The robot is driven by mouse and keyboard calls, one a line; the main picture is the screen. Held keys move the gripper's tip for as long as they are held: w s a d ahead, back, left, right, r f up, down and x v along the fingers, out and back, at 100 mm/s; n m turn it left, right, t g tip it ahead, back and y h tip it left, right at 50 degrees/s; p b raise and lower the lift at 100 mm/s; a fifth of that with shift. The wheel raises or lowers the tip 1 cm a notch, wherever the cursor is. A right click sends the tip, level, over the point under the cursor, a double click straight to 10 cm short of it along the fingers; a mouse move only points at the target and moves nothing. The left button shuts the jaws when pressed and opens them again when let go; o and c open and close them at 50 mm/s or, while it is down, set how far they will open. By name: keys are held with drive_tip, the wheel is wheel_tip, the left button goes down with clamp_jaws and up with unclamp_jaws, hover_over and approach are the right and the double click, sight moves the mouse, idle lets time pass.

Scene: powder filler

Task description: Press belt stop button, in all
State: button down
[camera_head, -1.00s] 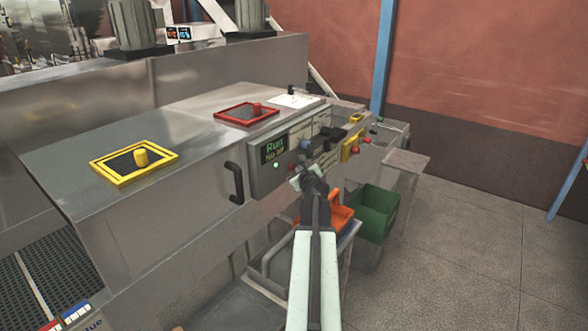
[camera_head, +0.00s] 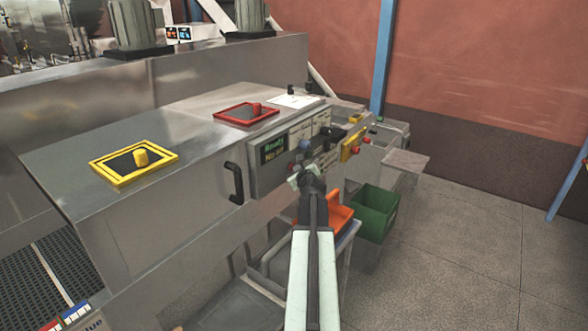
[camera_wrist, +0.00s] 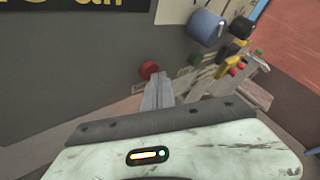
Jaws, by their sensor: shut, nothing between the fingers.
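The control panel (camera_head: 262,178) sits on the front of the steel machine. Its small screen (camera_head: 273,148) has a first line that appears to read "Ready". A red button (camera_wrist: 149,69) is on the panel face in the wrist view, and it shows in part in the head view (camera_head: 292,168). My gripper (camera_wrist: 158,78) is shut and empty, its fingertips just beside and below the red button. I cannot tell whether they touch it. It also shows in the head view (camera_head: 304,174) in front of the panel. Which button is labelled belt stop is too small to read.
A blue knob (camera_wrist: 207,27) and a black knob (camera_wrist: 241,27) stick out right of the red button. A yellow box (camera_head: 351,146) with red buttons lies further right. A black handle (camera_head: 235,183) is left of the panel. Orange and green bins (camera_head: 375,213) stand below.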

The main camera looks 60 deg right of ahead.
drive_tip(key=shift+s, duration=0.9)
drive_tip(key=s, duration=0.5)
idle(0.8)
